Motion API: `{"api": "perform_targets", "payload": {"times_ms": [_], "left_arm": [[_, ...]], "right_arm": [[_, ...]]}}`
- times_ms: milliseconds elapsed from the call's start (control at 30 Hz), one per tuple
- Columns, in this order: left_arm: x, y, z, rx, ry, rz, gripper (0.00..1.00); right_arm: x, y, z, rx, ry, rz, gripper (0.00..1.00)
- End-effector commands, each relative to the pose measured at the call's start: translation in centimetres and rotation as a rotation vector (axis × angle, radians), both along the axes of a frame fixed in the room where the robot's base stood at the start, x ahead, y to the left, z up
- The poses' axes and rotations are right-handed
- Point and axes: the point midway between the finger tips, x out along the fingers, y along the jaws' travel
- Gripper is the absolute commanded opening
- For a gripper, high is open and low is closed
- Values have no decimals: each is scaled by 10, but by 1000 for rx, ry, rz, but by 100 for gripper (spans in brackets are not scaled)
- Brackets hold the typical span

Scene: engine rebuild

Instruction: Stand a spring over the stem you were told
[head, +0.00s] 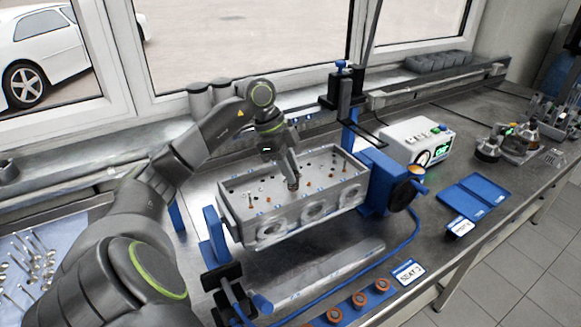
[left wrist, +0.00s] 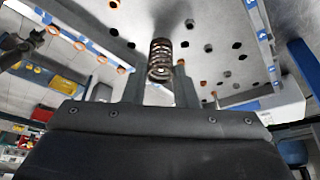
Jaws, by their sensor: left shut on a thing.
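The grey cylinder head (head: 312,212) is held in the blue stand on the bench, its top face dotted with holes and a few thin upright stems (head: 250,196). My left gripper (head: 293,184) points down at the middle of that top face. In the left wrist view its fingers (left wrist: 161,85) are shut on a dark coil spring (left wrist: 160,58), which stands between them close to the head's surface. I cannot tell whether a stem is inside the spring or whether the spring touches the head. My right gripper is not in view.
A blue strip with several copper-coloured round parts (head: 360,300) lies at the front, beside a white label (head: 408,273). Loose valves lie on a pale tray (head: 25,262) at the left. A white box with a green display (head: 416,140) and a blue tray (head: 474,194) stand right.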

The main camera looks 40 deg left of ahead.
Motion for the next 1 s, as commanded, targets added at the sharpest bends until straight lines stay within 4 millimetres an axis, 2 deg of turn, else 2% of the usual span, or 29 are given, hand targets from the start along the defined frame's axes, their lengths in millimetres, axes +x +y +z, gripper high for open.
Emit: {"api": "perform_targets", "payload": {"times_ms": [500,533,700,1000], "left_arm": [[0,0,-5,0,0,0,3],[0,0,-5,0,0,0,28],[0,0,-5,0,0,0,50],[0,0,-4,0,0,0,51]], "right_arm": [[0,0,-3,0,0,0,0],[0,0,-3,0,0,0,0],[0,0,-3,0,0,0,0],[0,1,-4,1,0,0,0]]}}
